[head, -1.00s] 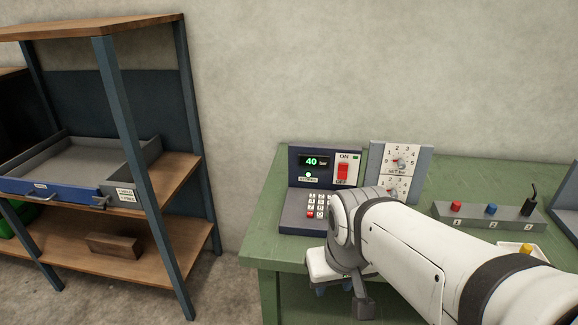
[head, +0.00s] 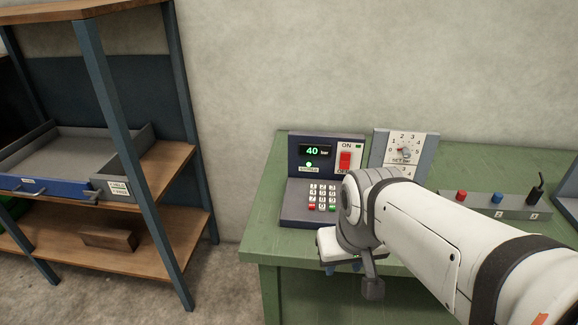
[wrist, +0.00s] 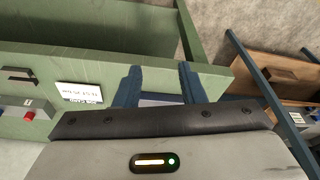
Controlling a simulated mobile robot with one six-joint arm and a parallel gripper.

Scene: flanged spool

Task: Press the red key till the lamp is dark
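The red key (head: 312,206) is at the lower left of the keypad on a dark blue console (head: 295,215). A lamp (head: 309,164) glows green below the display, which reads 40 bar. My gripper (head: 342,267) is in front of the table edge, lower than the keypad in the head view, partly hidden by my arm. In the wrist view its two blue fingers (wrist: 159,84) stand apart. A small grey-blue surface shows between them; I cannot tell what it is. The red key is not identifiable in the wrist view.
A dial panel (head: 410,150) stands right of the console. A grey box (head: 515,212) with red and blue buttons is further right on the green table (head: 262,240). A shelf (head: 150,255) stands left.

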